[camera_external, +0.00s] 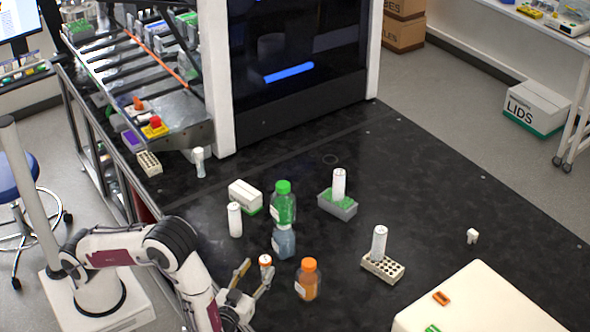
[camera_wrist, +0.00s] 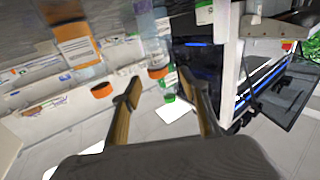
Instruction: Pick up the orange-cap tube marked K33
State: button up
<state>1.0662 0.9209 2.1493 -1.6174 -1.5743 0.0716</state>
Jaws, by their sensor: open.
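A small white tube with an orange cap (camera_external: 265,261) stands on the black bench near my gripper; no K33 marking is legible. In the wrist view the open gripper (camera_wrist: 159,82) holds nothing. I cannot tell whether a finger touches the tube.
An orange-capped bottle (camera_external: 307,281) stands right of the gripper. A green-capped bottle (camera_external: 283,203) and a blue-grey bottle (camera_external: 284,241) stand behind. A white bottle (camera_external: 235,220), a white box (camera_external: 245,195) and racks (camera_external: 382,268) (camera_external: 338,207) are nearby. The bench's right side has free room.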

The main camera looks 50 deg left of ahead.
aim_at(263, 264)
jog(key=shift+w, duration=0.1)
jog(key=shift+x, duration=2.55)
jog(key=shift+d, duration=0.1)
jog(key=c, duration=0.9)
